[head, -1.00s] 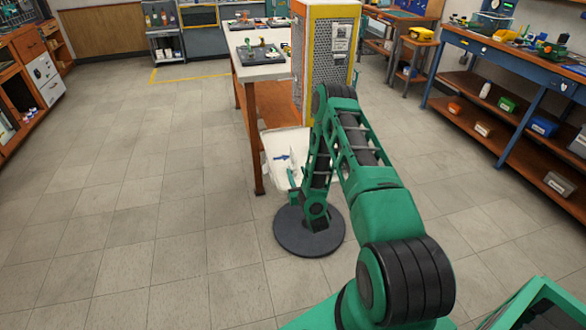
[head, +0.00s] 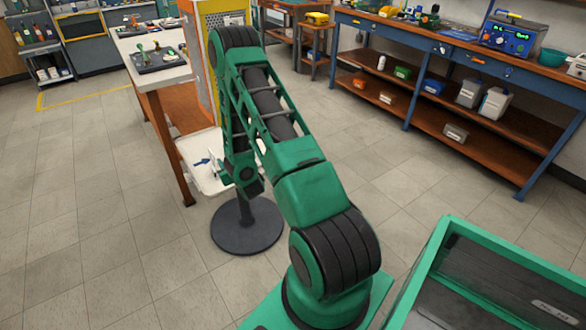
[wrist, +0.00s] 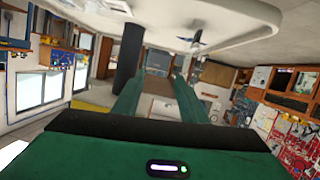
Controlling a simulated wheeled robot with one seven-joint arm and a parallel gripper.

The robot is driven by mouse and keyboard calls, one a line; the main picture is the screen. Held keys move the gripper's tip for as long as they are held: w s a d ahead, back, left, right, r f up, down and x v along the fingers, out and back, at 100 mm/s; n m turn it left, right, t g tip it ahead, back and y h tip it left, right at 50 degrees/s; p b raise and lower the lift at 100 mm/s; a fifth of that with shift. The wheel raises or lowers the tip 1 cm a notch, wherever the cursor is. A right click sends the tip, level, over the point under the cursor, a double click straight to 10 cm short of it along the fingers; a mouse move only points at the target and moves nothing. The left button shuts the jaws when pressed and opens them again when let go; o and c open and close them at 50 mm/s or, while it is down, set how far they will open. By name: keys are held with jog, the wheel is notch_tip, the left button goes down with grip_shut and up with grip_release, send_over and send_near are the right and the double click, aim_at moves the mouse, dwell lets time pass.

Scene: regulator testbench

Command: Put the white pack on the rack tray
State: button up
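A white tray (head: 205,184) stands beside the table leg in the head view, partly behind my arm. A thin upright white piece with a blue mark (head: 203,161) shows in it; I cannot tell if this is the white pack. In the wrist view a white surface (wrist: 262,20) fills the top, with a small blue-dark shape (wrist: 196,40) on it. My gripper (wrist: 158,78) has its two green fingers apart, with nothing seen between them. In the head view my arm hides most of my gripper. I cannot make out the rack tray for certain.
A dark round base (head: 247,228) with a short post stands on the floor under my arm. A table (head: 160,77) with small items and an orange cabinet (head: 187,20) are behind. A blue-framed bench (head: 430,50) stands at right. The left floor is clear.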

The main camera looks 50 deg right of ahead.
jog(key=s+d+r+m+g, duration=0.1)
jog(key=s+d+r+g, duration=0.1)
jog(key=s+r+g, duration=0.35)
jog(key=s+d+r+m+g, duration=0.1)
jog(key=s+r+g, duration=0.1)
jog(key=s+r, duration=0.7)
jog(key=s+a+r+g+y, duration=0.2)
jog(key=s+a+r, duration=0.2)
jog(key=s, duration=0.5)
jog(key=s+a+r+m+g+y, duration=0.1)
jog(key=s+a+r, duration=0.4)
jog(key=s, duration=0.5)
jog(key=s+a+r+g+y, duration=0.2)
jog(key=s+a, duration=0.4)
jog(key=s, duration=0.4)
notch_tip(320, 180, up, 2)
jog(key=shift+r+g+y, duration=0.25)
jog(key=shift+g+y, duration=0.05)
jog(key=shift+g, duration=0.35)
jog(key=shift+w+f, duration=0.25)
jog(key=shift+w, duration=0.4)
